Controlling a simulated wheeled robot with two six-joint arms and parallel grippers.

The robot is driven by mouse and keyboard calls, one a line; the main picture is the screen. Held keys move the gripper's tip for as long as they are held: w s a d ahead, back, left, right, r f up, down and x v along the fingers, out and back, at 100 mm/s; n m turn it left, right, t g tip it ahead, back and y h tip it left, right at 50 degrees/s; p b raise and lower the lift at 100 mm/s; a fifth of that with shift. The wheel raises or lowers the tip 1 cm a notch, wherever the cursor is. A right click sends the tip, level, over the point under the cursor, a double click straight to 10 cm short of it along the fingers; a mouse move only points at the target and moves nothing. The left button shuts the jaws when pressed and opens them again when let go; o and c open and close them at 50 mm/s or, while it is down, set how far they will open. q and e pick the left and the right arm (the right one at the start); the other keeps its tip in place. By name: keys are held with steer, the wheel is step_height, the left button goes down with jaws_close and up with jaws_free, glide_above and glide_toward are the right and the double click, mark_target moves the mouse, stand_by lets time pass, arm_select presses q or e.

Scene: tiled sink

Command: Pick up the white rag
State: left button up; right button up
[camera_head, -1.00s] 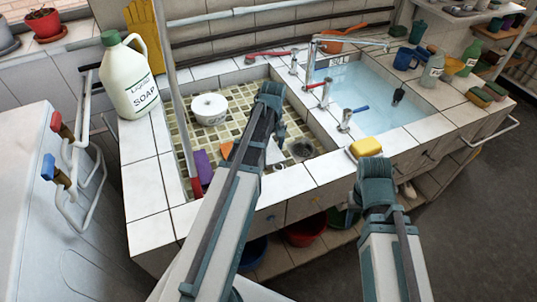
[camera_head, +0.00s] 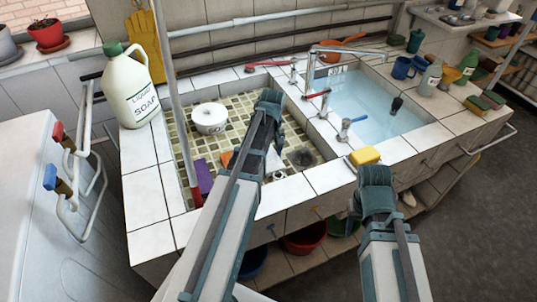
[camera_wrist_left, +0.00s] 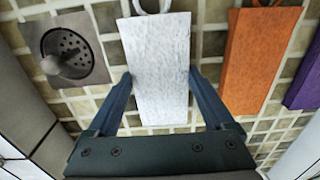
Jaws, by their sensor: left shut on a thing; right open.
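The white rag (camera_wrist_left: 157,65) is a pale, rough-textured rectangular block in the left wrist view. It stands between the two fingers of my left gripper (camera_wrist_left: 160,80), which is shut on its sides. The rag is over or on the tiled basin floor; I cannot tell whether it is lifted. In the head view, my left gripper (camera_head: 270,100) is over the left basin, and its arm hides most of the rag (camera_head: 274,162). My right gripper (camera_head: 375,176) is open and empty in front of the counter edge, near the yellow sponge (camera_head: 365,156).
An orange block (camera_wrist_left: 262,60) and a purple block (camera_wrist_left: 305,75) lie beside the rag. A drain (camera_wrist_left: 68,50) is on its other side. A white round container (camera_head: 209,118) stands in the basin. The soap bottle (camera_head: 132,90) stands left. The right basin (camera_head: 370,105) holds water.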

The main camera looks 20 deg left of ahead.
step_height(320, 180, up, 9)
steer(key=p, duration=0.8)
steer(key=shift+r+p, duration=0.15)
steer(key=shift+p, duration=0.25)
